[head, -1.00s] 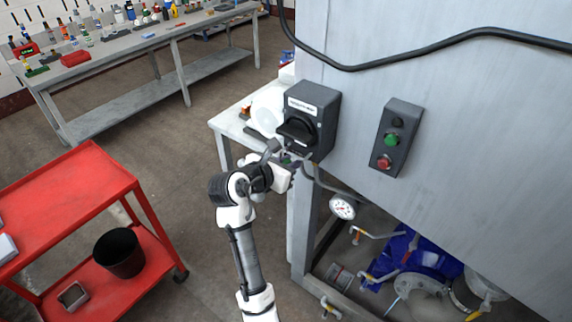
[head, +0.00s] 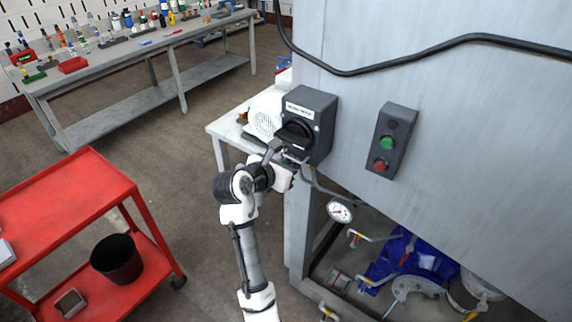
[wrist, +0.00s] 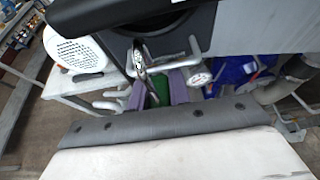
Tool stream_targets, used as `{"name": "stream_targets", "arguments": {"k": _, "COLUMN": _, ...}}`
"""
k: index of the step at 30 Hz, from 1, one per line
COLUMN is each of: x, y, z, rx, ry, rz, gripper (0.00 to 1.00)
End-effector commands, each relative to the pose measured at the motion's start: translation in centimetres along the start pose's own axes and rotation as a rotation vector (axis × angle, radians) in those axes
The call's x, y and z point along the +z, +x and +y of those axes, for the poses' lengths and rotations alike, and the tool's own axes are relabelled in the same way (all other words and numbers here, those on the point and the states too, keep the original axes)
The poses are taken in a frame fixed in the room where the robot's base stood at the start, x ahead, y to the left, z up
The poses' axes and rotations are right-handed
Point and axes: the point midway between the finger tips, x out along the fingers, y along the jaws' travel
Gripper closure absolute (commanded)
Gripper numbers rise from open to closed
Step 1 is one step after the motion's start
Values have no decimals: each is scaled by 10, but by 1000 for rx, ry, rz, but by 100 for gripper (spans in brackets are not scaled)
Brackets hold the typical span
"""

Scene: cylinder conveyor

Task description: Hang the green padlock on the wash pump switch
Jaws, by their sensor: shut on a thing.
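The wash pump switch (head: 308,122) is a dark grey box with a white label and a black rotary handle, on the corner of the grey cabinet. Its handle (wrist: 120,10) fills the top of the wrist view. My gripper (wrist: 158,94), with purple fingers, is shut on the green padlock (wrist: 155,88) just below the handle. The padlock's silver shackle (wrist: 139,60) points up towards the handle. I cannot tell whether the shackle touches or passes through it. In the head view my gripper (head: 288,166) is under the switch box, and the padlock is mostly hidden.
A push-button box (head: 392,142) with green and red buttons is right of the switch. A pressure gauge (head: 340,210) and pipes hang below. A white table (head: 222,128) stands behind. A red cart (head: 70,200) stands at left, with open floor between.

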Motion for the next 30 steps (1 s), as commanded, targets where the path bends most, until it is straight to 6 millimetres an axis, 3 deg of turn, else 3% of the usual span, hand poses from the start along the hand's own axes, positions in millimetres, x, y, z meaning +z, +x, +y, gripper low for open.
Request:
{"name": "stream_targets", "arguments": {"k": 1, "x": 14, "y": 7, "z": -4, "rx": -3, "ry": 8, "rz": -31, "gripper": 100}}
{"name": "stream_targets", "arguments": {"k": 30, "x": 20, "y": 22, "z": -4, "rx": -5, "ry": 5, "rz": -31, "gripper": 100}}
